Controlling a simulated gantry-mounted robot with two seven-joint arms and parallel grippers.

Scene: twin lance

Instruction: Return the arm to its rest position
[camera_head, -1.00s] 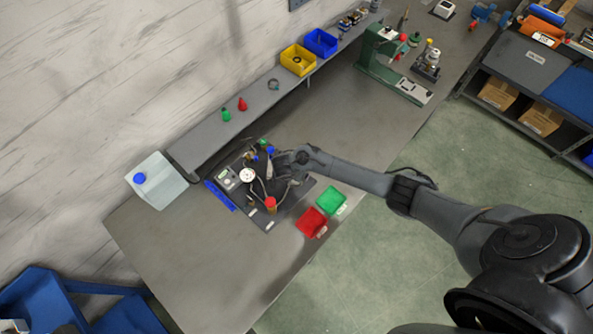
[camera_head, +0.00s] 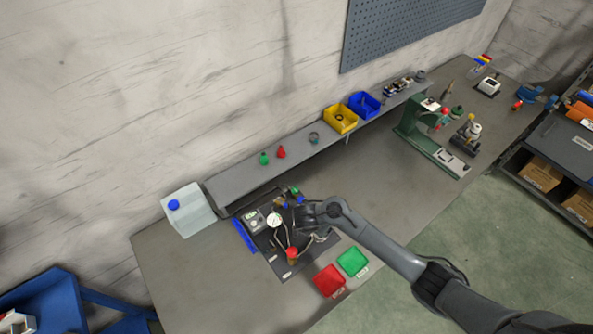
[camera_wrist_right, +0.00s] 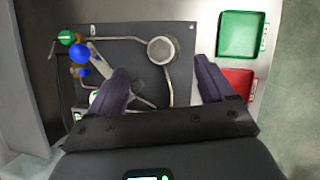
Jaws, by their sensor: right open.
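My right arm reaches in from the lower right in the head view. Its gripper (camera_head: 318,232) is above the right part of a dark fixture board (camera_head: 283,266) on the bench. In the right wrist view the two fingers of my right gripper (camera_wrist_right: 163,82) are spread wide with nothing between them. The board, with a round metal cap (camera_wrist_right: 161,50), tubing and green and blue knobs (camera_wrist_right: 80,53), lies below the fingers. The gauge (camera_head: 274,219) and a red-topped part (camera_head: 292,254) stand on the board. My left gripper is not in view.
A red tray (camera_head: 330,281) and a green tray (camera_head: 352,262) sit at the bench's front edge, close to the arm. A white jug (camera_head: 190,211) stands at the left. A raised shelf (camera_head: 240,181) runs along the wall. A green press (camera_head: 425,146) stands farther right.

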